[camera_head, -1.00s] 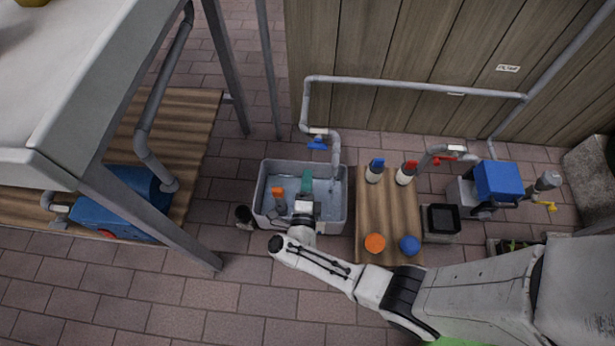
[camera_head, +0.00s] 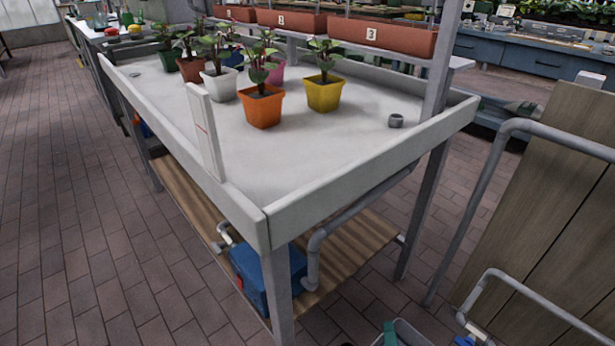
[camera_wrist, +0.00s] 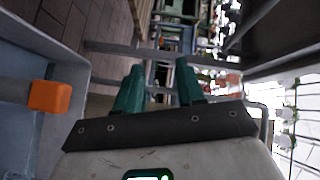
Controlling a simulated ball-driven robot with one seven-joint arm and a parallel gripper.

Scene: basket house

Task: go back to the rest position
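My gripper (camera_wrist: 160,84) shows in the wrist view with its two teal fingers spread apart and nothing between them. It is beside the grey tub (camera_wrist: 62,48), whose wall fills the left of that view. An orange block-like end (camera_wrist: 50,96) shows at the tub on the left.
A white-topped bench (camera_head: 250,150) with several potted plants (camera_head: 262,104) fills the head view's middle. A blue box (camera_head: 262,278) sits on its wooden lower shelf. Wooden panels (camera_head: 545,230) and grey pipes stand at right. The brick floor (camera_head: 70,230) at left is clear.

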